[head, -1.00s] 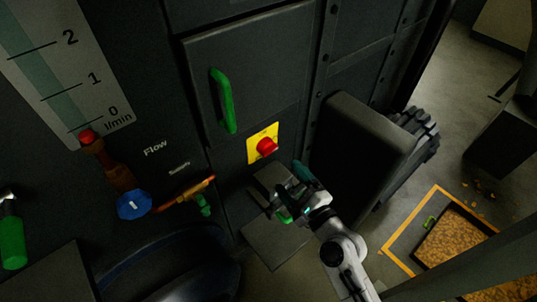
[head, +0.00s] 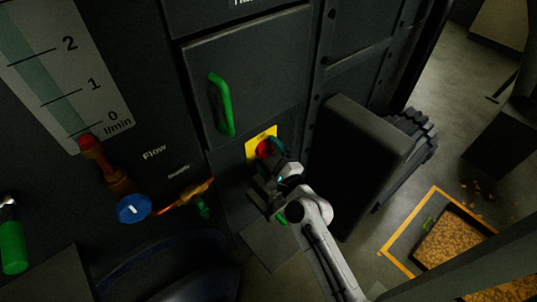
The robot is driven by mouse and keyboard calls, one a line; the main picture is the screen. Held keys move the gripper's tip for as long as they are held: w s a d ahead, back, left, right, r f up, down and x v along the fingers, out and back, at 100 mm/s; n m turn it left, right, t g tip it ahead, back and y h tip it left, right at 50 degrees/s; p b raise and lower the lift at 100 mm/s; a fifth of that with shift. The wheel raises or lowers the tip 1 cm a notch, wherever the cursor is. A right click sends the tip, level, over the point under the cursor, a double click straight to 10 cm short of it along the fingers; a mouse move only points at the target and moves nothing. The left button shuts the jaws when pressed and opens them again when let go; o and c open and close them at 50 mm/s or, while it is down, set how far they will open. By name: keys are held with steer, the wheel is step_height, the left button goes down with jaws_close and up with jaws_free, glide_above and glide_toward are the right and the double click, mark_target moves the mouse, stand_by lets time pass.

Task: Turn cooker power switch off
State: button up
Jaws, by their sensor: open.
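The gripper is open. A dark teal finger shows at the knob's right side. Part of the knob and much of the plate are hidden behind the gripper. I cannot tell whether the fingers touch the knob.
A cabinet door with a green handle (head: 222,104) is above the knob. A dark box-shaped housing (head: 365,150) stands close to the right of my arm.

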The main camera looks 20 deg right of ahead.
steer(key=c, duration=1)
steer(key=shift+c, duration=0.2)
steer(key=shift+f+n+b, duration=0.1)
steer(key=shift+n+b, duration=0.2)
steer(key=shift+b, duration=0.15)
steer(key=n+b, duration=0.2)
steer(key=b, duration=0.1)
steer(key=shift+f+n, duration=0.3)
steer(key=n+b, duration=0.3)
steer(key=b, duration=0.1)
steer(key=n+t+b, duration=0.1)
steer(key=n+b, duration=0.2)
steer(key=shift+f+y+b, duration=0.2)
steer(key=shift+y+b, duration=0.15)
steer(key=shift+y, duration=0.05)
steer(key=n+y+b, duration=0.1)
steer(key=n+b, duration=0.5)
steer(key=b, duration=0.1)
steer(key=shift+d+b, duration=0.15)
steer(key=shift+b, duration=0.15)
steer(key=n+y+b, duration=0.1)
steer(key=n+b, duration=0.3)
steer(key=shift+w+d+r, duration=0.1)
steer(key=shift+r, duration=0.05)
steer(key=shift+n, duration=0.3)
